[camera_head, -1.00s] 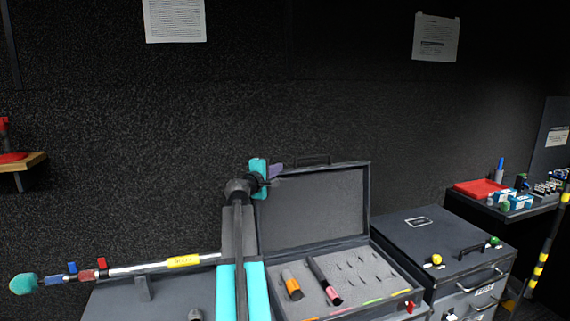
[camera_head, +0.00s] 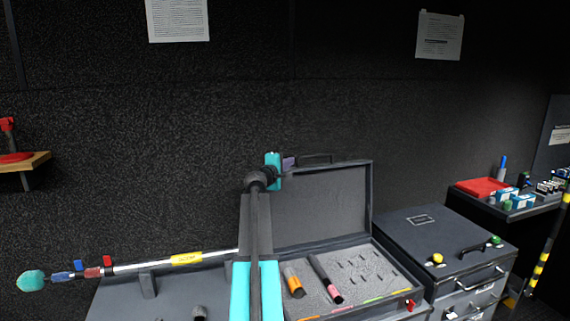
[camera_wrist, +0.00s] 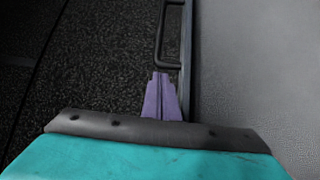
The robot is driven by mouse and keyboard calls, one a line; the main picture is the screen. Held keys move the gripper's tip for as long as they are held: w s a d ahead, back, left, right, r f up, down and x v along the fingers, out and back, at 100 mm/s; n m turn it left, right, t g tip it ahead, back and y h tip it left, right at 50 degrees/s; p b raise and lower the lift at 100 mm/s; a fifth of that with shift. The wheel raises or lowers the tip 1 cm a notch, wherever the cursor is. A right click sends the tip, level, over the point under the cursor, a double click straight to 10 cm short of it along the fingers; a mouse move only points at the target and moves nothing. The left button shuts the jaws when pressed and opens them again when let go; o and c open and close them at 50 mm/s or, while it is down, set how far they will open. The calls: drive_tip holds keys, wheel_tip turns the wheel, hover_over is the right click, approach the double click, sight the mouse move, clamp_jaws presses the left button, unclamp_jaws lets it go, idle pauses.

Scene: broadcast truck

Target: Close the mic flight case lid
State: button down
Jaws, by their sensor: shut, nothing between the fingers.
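The mic flight case (camera_head: 350,305) sits on the bench with its lid (camera_head: 325,203) standing open, leaning near the back wall. The lid has a dark handle (camera_head: 316,158) on its top edge. My gripper (camera_head: 290,162) is at the lid's upper left corner, its purple fingers shut and empty. In the wrist view the fingers (camera_wrist: 162,98) lie just behind the lid's edge (camera_wrist: 187,60), on its outer side, close to the handle (camera_wrist: 166,35). I cannot tell whether they touch the lid. My arm hides the lid's left side.
In the case's foam lie an orange-banded mic (camera_head: 292,280) and a pink-banded mic (camera_head: 325,280). A boom pole (camera_head: 140,265) rests on stands at left. A closed dark case (camera_head: 440,240) with yellow and green knobs stands at right. The wall is close behind the lid.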

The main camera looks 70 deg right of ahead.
drive_tip(key=shift+d, duration=1)
drive_tip(key=shift+s+a, duration=0.1)
drive_tip(key=shift+a, duration=0.15)
